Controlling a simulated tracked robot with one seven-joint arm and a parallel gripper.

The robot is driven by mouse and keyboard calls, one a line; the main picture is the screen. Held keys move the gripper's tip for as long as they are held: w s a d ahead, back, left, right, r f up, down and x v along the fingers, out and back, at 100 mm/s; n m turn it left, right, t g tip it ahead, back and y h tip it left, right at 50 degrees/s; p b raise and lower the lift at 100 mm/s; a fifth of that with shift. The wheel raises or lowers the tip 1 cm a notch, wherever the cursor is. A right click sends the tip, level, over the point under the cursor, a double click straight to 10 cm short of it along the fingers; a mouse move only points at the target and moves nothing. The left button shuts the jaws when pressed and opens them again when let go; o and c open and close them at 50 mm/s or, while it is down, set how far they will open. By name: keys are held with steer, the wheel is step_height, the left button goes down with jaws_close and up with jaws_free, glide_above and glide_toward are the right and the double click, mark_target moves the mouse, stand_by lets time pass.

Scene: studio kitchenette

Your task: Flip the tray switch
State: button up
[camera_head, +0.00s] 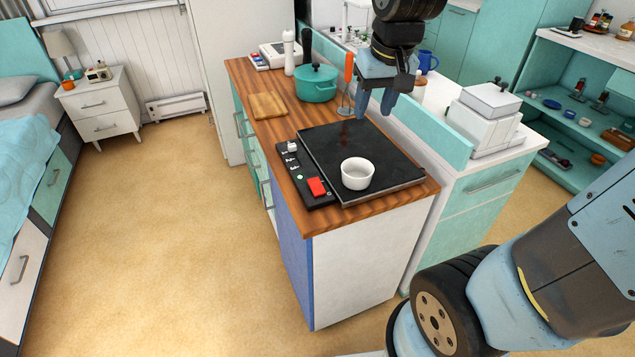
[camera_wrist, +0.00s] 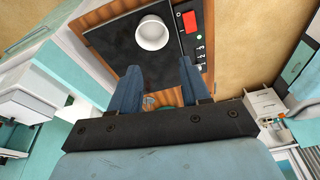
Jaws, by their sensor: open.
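A black control panel (camera_head: 313,194) runs along the left side of a flat dark tray (camera_head: 385,165) on the wooden counter. A red rocker switch (camera_head: 317,187) sits near the panel's front end; it also shows in the wrist view (camera_wrist: 190,21). A small green light (camera_head: 299,177) glows beside it. A white bowl (camera_head: 357,174) stands on the tray, also seen in the wrist view (camera_wrist: 153,36). My gripper (camera_head: 375,106) is open and empty, above the tray's far part, apart from the switch. Its fingers point down and show in the wrist view (camera_wrist: 159,68).
An orange-handled whisk (camera_head: 348,75) stands close behind my gripper. A white appliance (camera_head: 485,120) stands on the right counter. The floor left of the counter is clear.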

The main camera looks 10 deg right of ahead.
mark_target(318, 188)
steer(key=w+a+f+n+g, duration=0.25)
steer(key=w+a+f, duration=0.45)
steer(key=a+f, duration=0.4)
steer(key=shift+m+h, duration=0.4)
steer(key=shift+m, duration=0.05)
steer(key=f, duration=1)
steer(key=d+f, duration=0.1)
steer(key=f, duration=0.4)
steer(key=shift+s, duration=0.25)
steer(key=shift+c, duration=0.5)
